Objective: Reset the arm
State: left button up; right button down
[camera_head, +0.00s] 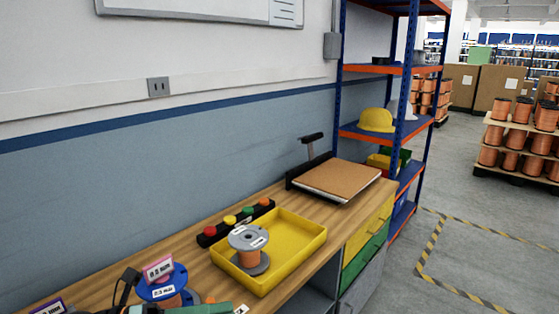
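Neither of my grippers can be made out in the head view. A grey spool (249,240) with copper-coloured wire and a white label stands upright in a yellow tray (297,254) on the wooden workbench. A blue spool (162,287) with a white label stands at the lower left, and a pink label (158,268) shows above it. A small black part (126,281) and a green part (200,309) show beside it, cut off by the bottom edge. What they belong to is unclear.
A button bar (236,223) with several coloured buttons lies behind the tray. A brown board (338,180) lies at the bench's far end. A blue and orange shelf (384,131) holds a yellow helmet (377,120). Pallets of copper spools (520,142) stand on the right; the striped floor area is clear.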

pick_arm(q)
jog(key=a+f+n+t+y+p, duration=0.15)
jog(key=f+n+t+y, duration=0.3)
jog(key=n, duration=0.45)
jog(key=a+f+n+t+y, duration=0.35)
jog(key=f+n, duration=0.25)
jog(key=n, duration=0.4)
jog(key=a+f+n+t+y, duration=0.2)
jog(key=f+n+t+y, duration=0.3)
jog(key=n, duration=0.4)
jog(key=s+f+n+g+y+p, duration=0.1)
jog(key=s+f+n+g+y, duration=0.1)
jog(key=s+f+n+g, duration=0.6)
jog(key=s+f, duration=0.6)
jog(key=f, duration=0.3)
jog(key=shift+d+y, duration=0.25)
jog(key=shift+y, duration=0.05)
